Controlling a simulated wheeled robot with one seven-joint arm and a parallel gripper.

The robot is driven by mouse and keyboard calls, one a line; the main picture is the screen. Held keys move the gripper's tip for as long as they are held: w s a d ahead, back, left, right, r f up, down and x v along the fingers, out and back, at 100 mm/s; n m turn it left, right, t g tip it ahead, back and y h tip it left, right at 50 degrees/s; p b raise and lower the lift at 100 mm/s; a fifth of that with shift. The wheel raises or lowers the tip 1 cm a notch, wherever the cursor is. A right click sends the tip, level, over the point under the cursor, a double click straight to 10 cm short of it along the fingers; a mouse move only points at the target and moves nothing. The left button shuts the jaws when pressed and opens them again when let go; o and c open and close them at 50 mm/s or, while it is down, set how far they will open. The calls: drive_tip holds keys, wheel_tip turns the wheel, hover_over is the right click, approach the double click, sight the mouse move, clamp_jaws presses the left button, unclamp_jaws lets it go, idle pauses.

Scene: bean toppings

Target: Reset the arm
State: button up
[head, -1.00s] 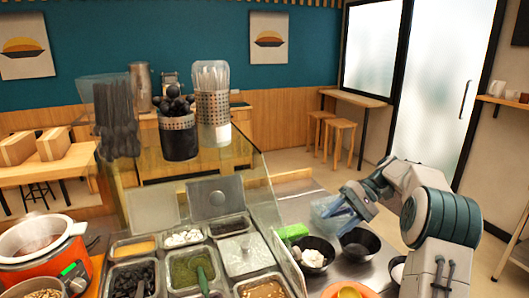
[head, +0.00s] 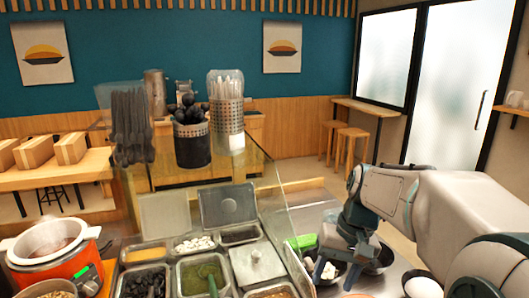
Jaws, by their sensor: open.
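My gripper (head: 334,272) is at the lower right of the head view, pointing down over the dark bowls on the steel counter. Its blue-grey fingers look apart, and I see nothing held between them. A dark bowl with white contents (head: 312,268) is partly hidden behind the fingers. A second dark bowl (head: 381,260) shows to the right, partly covered by my wrist. My arm reaches in from the right edge, bent down at the wrist.
A glass guard (head: 285,205) stands left of my gripper, beside the topping trays (head: 200,272). A green item (head: 301,241) lies near the bowls. A red cooker (head: 50,255) sits at the far left. The counter behind the bowls (head: 310,215) looks clear.

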drive_tip(key=s+f+n+t+h, duration=0.1)
drive_tip(key=s+f+t+h, duration=0.1)
drive_tip(key=s, duration=1)
drive_tip(key=shift+d+f+t+h, duration=0.35)
drive_tip(key=shift+f+t, duration=0.45)
drive_tip(key=shift+f, duration=0.3)
